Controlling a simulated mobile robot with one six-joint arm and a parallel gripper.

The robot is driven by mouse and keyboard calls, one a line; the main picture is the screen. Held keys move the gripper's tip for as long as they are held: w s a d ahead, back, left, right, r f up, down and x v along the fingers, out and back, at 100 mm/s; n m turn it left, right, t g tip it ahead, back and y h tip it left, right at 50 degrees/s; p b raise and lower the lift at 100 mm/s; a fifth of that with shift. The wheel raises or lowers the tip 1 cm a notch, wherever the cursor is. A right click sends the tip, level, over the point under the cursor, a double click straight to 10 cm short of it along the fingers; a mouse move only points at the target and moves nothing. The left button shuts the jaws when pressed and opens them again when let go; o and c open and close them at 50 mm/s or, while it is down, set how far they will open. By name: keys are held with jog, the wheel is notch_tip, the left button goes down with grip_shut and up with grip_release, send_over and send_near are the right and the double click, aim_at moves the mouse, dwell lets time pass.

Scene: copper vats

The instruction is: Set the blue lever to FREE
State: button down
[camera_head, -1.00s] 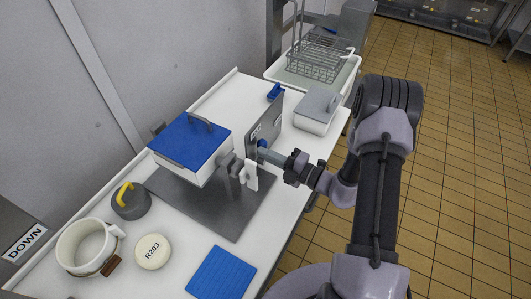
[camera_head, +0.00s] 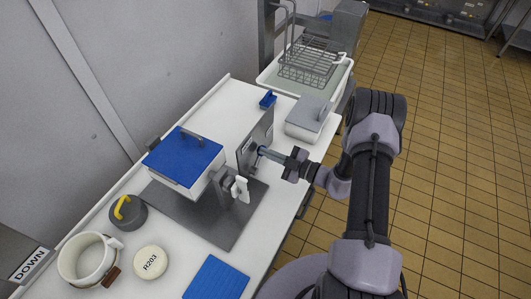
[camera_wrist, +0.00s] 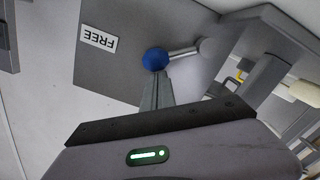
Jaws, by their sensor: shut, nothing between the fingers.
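The blue lever shows in the wrist view as a blue ball knob (camera_wrist: 155,59) on a short grey rod, which runs right to a round grey pivot. It stands on a grey upright plate (camera_wrist: 115,75) with an upside-down FREE label (camera_wrist: 99,39) left of and above the knob. In the head view the plate (camera_head: 268,126) rises from the bench, and the knob is mostly hidden by my gripper (camera_head: 263,152). My gripper (camera_wrist: 157,76) is shut and empty, its tips right at the knob. I cannot tell if they touch it.
A blue-lidded box (camera_head: 185,158) stands left of the plate, with a white tab (camera_head: 240,189) before it. A grey-lidded box (camera_head: 311,115) and wire basket (camera_head: 308,65) are behind. A mug (camera_head: 88,260), R203 disc (camera_head: 150,262) and blue mat (camera_head: 216,279) lie in front.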

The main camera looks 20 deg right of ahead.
jog(key=shift+w+d+f+m+b, duration=0.2)
jog(key=shift+w+d+f+m, duration=0.15)
jog(key=shift+m, duration=0.2)
jog(key=shift+w+d+f+m+b, duration=0.15)
jog(key=shift+w+d+f+m, duration=0.1)
jog(key=shift+f+m, duration=0.25)
jog(key=s+d+r+p, duration=0.4)
jog(key=s+d, duration=0.2)
jog(key=s, duration=0.2)
jog(key=shift+s+d, duration=0.35)
jog(key=shift+a+r, duration=0.1)
jog(key=shift+r, duration=0.1)
